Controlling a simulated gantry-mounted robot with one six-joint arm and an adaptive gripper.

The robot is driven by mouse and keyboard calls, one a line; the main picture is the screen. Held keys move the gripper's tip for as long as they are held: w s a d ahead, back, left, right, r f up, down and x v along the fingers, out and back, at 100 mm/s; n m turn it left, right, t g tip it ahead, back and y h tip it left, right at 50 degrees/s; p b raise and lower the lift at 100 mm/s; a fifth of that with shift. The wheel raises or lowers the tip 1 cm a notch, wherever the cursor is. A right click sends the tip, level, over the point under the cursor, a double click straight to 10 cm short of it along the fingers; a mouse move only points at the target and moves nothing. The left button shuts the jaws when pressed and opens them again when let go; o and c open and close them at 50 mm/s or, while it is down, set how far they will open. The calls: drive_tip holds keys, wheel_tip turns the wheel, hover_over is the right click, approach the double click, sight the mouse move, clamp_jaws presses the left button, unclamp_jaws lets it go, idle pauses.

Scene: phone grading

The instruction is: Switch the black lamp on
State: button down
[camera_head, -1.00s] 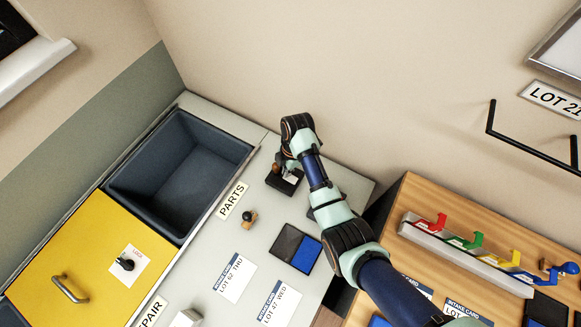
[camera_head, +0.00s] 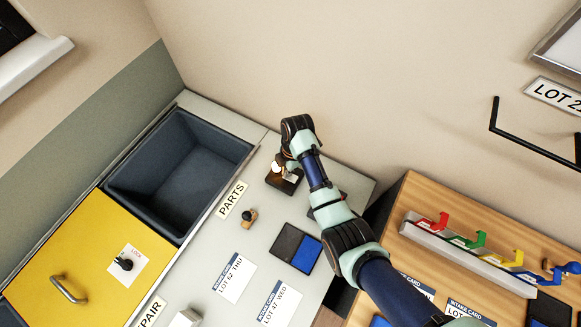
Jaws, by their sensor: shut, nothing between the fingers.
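The black lamp (camera_head: 284,183) stands on the grey counter near the back wall, below the end of my arm. Its base shows, with a warm glow on it and a small bright spot at its left side. The upper part of the lamp is mostly hidden behind my wrist. My gripper (camera_head: 289,170) points down right at the lamp; its fingers are small and partly hidden, and they look shut with nothing held. I cannot tell whether they touch the lamp.
A dark open bin (camera_head: 180,172) lies left of the lamp, with a PARTS label (camera_head: 232,199) beside it. A small wooden-handled stamp (camera_head: 249,217) and a black-and-blue pad (camera_head: 297,248) stand in front. A coloured hook rack (camera_head: 465,254) is at the right.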

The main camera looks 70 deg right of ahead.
drive_tip(key=shift+r+p, duration=3.6)
drive_tip(key=shift+p, duration=0.1)
drive_tip(key=shift+f, duration=0.1)
